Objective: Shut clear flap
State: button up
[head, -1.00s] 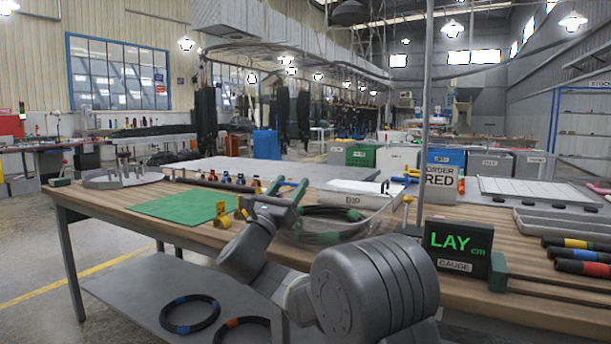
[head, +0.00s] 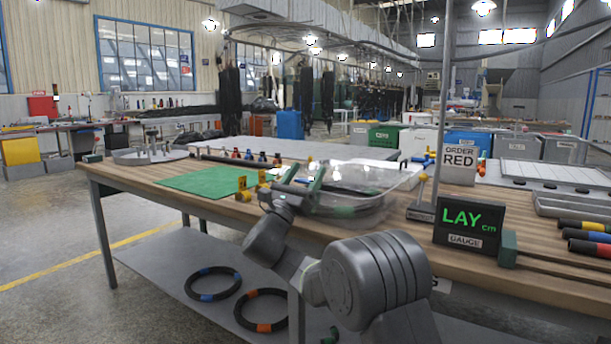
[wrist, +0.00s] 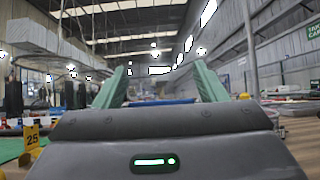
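A clear plastic container (head: 345,212) stands at the front of the bench with dark and green hoses inside. A see-through panel, apparently its flap (head: 385,178), rises at its back right. Its exact angle is hard to tell. My gripper (head: 303,180) is at the container's left side, its green fingers spread and pointing away from me. The wrist view shows the same gripper (wrist: 160,72) open, with nothing between the fingers. The flap cannot be made out in the wrist view. Whether a finger touches the container is unclear.
A green mat (head: 205,183) lies left of my gripper, with a yellow marker (head: 243,187) nearby. A thin upright pole (head: 438,130) and a LAY gauge box (head: 467,224) stand to the right. An ORDER RED sign (head: 459,160) stands behind. Hose rings (head: 213,284) lie on the lower shelf.

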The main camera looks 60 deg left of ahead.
jog(key=shift+o, duration=0.7)
jog(key=p+v, duration=0.3)
jog(key=v, duration=1.1)
jog(key=shift+w, duration=0.15)
jog(key=b+x, duration=0.3)
jog(key=x, duration=1)
jog(key=shift+w+a+r, duration=0.15)
jog(key=shift+w+r, duration=0.05)
jog(key=shift+r, duration=0.2)
